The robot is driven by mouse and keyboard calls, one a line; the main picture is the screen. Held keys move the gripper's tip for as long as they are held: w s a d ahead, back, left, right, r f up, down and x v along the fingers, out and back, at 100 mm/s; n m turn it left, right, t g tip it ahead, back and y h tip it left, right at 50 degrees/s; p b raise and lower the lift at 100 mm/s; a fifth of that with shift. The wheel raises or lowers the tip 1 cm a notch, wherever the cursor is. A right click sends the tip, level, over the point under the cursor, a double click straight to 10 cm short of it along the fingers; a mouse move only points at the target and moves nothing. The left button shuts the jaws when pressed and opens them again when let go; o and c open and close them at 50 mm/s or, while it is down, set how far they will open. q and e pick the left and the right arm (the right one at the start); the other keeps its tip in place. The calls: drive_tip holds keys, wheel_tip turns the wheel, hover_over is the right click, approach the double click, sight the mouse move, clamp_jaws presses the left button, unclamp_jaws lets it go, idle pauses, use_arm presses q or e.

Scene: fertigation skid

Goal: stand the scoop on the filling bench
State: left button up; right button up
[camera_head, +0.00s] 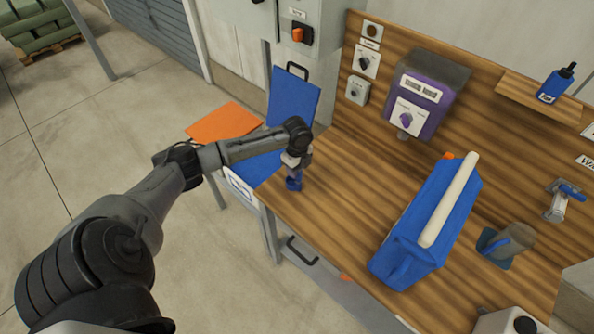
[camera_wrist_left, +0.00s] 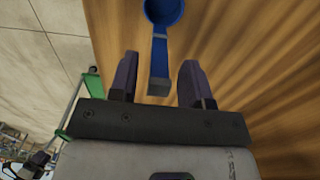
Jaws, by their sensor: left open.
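The blue scoop (camera_head: 293,184) is at the left end of the wooden filling bench (camera_head: 335,205), close to its edge, just below my left gripper (camera_head: 297,168). It looks upright with its bowl low, though its contact with the bench is hard to make out. In the left wrist view the scoop's round bowl (camera_wrist_left: 165,10) is at the top edge and its handle reaches back between the fingers. My left gripper (camera_wrist_left: 158,80) is open, one finger on each side of the handle, with gaps showing. My right gripper is not in view.
A large blue box with a cream bar (camera_head: 425,225) stands mid-bench. A grey-brown object on a blue base (camera_head: 508,243) is to its right. A purple dosing unit (camera_head: 425,95) hangs on the back panel. Bare bench lies between the scoop and the blue box.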

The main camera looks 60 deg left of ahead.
use_arm(q)
wheel_tip(320, 180, up, 9)
drive_tip(key=shift+r, duration=0.2)
drive_tip(key=shift+d, duration=0.2)
drive_tip(key=s+d+f+n, duration=0.1)
drive_tip(key=s+d+f, duration=0.3)
drive_tip(key=d, duration=0.3)
drive_tip(key=s+d+f+n+t, duration=0.1)
drive_tip(key=s+d+f, duration=0.25)
drive_tip(key=d, duration=0.35)
drive_tip(key=s+d+f+n, duration=0.1)
drive_tip(key=s+d+f, duration=0.2)
drive_tip(key=d+f, duration=0.3)
drive_tip(key=s+d+r+n+t, duration=0.1)
drive_tip(key=s+d+r+n, duration=0.1)
drive_tip(key=s+d+n, duration=0.2)
drive_tip(key=s+d+r+n+t, duration=0.1)
drive_tip(key=s+d+n, duration=0.4)
drive_tip(key=s, duration=0.5)
drive_tip(key=shift+r+n+t, duration=0.3)
drive_tip(key=shift+r+n, duration=0.1)
drive_tip(key=shift+r, duration=0.5)
